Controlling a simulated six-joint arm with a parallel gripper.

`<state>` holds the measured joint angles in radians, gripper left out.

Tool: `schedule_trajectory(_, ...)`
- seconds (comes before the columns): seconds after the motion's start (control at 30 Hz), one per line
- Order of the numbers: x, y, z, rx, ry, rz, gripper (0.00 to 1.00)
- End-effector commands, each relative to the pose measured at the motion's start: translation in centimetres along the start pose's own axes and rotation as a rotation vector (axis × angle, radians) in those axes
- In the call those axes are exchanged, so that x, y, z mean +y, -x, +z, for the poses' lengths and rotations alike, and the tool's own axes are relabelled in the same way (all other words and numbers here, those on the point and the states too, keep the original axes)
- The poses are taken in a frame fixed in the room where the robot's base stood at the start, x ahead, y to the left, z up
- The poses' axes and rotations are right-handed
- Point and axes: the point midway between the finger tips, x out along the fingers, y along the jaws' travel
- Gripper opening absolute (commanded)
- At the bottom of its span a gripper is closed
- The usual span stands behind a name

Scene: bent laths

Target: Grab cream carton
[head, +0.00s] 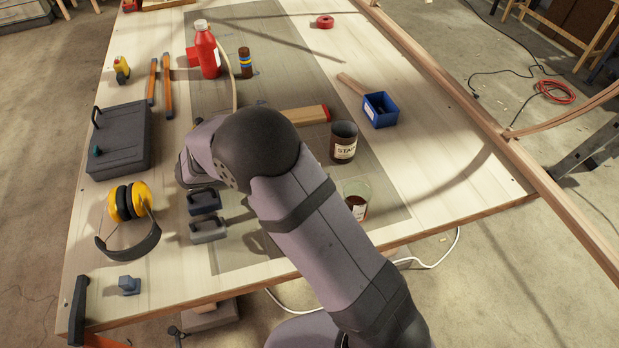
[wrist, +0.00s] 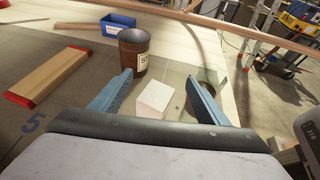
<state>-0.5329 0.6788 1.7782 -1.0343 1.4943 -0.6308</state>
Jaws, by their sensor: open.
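The cream carton (wrist: 155,98) is a small pale box standing on the table in the wrist view. It lies between the two blue fingers of my gripper (wrist: 159,77), which are spread apart with visible gaps on both sides. The fingers do not visibly touch the carton. Its lower front is partly hidden by the gripper body. In the head view the carton and my fingers are hidden behind my arm.
A brown stain can (head: 343,142) stands just beyond my left finger in the wrist view (wrist: 134,52). A glass jar (head: 356,198) with dark red contents is beside my right finger. A red-ended wooden block (wrist: 48,77) lies left; a blue bin (head: 380,110) is farther back.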

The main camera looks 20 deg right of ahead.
Motion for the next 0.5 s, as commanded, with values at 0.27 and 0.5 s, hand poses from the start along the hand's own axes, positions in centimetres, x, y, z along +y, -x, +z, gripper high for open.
schedule_trajectory(0.27, 0.0, -0.8, -2.0, 0.001, -0.002, 0.0, 0.69)
schedule_trajectory(0.5, 0.0, -1.1, -2.5, 0.0, -0.001, -0.001, 0.69)
